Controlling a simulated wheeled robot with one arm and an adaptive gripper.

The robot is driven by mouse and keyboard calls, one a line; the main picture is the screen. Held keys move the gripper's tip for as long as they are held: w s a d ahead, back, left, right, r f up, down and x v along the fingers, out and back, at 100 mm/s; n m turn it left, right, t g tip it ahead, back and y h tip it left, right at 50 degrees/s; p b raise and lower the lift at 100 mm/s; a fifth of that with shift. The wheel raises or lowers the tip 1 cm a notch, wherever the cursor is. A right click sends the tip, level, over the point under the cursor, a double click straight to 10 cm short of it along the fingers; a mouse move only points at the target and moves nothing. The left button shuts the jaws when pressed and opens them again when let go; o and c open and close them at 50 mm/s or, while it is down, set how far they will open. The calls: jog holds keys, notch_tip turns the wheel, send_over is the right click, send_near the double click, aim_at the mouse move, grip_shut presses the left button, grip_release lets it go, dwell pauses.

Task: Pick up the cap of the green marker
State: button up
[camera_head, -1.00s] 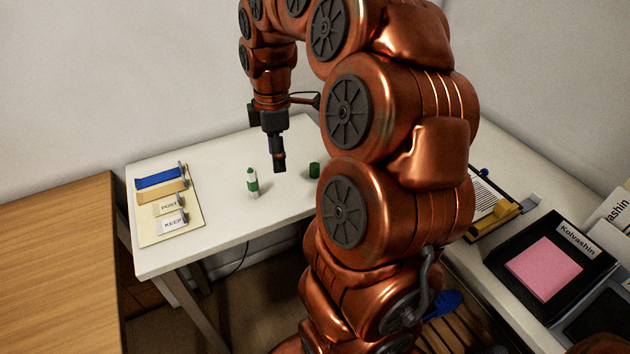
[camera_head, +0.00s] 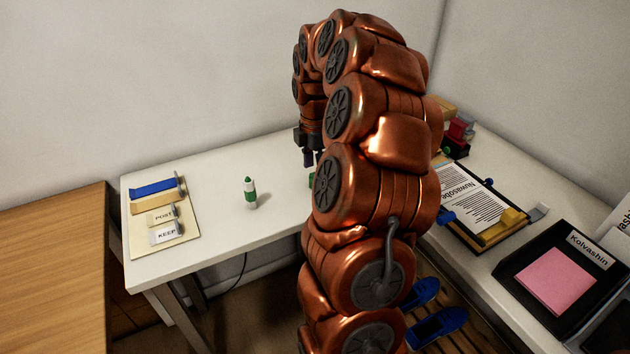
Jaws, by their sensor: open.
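The green and white marker (camera_head: 250,193) stands upright on the white table, with a green tip at its top. The green cap (camera_head: 312,180) stands on the table to its right; only its left edge shows, as my arm hides the rest. My gripper (camera_head: 308,160) points down above the table, just above the cap in the picture and apart from the marker. It is open, and its fingers are partly hidden by my arm. I cannot tell how far above the cap it is.
A board with blue, tan, POST and KEEP pieces (camera_head: 181,213) lies at the table's left end. A clipboard (camera_head: 480,232), a black tray with a pink pad (camera_head: 553,280) and small coloured items (camera_head: 458,133) are at the right. The table around the marker is clear.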

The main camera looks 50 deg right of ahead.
aim_at(314, 176)
notch_tip(314, 176, down, 4)
jog(key=shift+r, duration=0.25)
jog(key=c, duration=0.8)
